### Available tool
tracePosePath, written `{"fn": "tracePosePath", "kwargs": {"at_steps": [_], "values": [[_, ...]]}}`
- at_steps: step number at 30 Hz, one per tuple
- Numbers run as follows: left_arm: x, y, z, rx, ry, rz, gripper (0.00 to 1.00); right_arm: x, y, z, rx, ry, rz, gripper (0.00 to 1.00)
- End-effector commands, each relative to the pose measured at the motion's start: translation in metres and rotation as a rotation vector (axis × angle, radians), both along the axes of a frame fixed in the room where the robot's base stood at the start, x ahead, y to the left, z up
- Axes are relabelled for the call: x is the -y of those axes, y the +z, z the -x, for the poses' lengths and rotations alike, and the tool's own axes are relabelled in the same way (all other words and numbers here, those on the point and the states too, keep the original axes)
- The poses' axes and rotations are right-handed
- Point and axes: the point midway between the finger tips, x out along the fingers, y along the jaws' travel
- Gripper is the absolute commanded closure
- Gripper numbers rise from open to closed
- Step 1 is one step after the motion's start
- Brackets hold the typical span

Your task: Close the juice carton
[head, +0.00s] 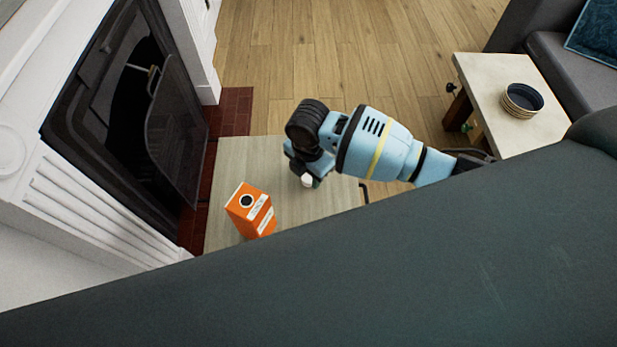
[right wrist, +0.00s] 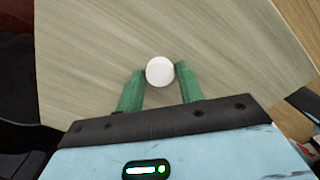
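The orange juice carton (head: 262,222) stands on the pale low table (head: 240,160), and a round dark opening shows on its sloped top. A white round cap (head: 307,181) is at the fingertips of my right gripper (head: 312,180), to the right of the carton and apart from it. In the right wrist view the cap (right wrist: 160,71) sits between the two green fingertips (right wrist: 160,72), which touch it on both sides. My left gripper is not in view.
A dark sofa back (head: 330,260) crosses the foreground and hides the table's near part. A fireplace with an open dark door (head: 175,130) stands at the left. A side table (head: 545,125) with a bowl (head: 521,100) is at the right.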

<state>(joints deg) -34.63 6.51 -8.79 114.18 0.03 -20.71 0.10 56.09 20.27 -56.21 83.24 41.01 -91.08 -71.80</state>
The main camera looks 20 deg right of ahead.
Motion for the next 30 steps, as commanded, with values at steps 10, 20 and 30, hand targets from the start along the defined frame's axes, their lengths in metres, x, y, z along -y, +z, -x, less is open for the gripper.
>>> {"fn": "tracePosePath", "kwargs": {"at_steps": [10, 20, 30], "values": [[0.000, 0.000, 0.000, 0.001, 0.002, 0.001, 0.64, 0.000, 0.000, 0.000, 0.000, 0.000, 0.000, 0.92], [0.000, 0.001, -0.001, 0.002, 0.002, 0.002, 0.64, 0.000, 0.007, 0.000, 0.001, 0.000, 0.000, 0.92], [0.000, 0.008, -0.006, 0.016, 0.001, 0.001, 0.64, 0.005, 0.038, 0.018, -0.001, 0.002, 0.002, 0.92]]}}
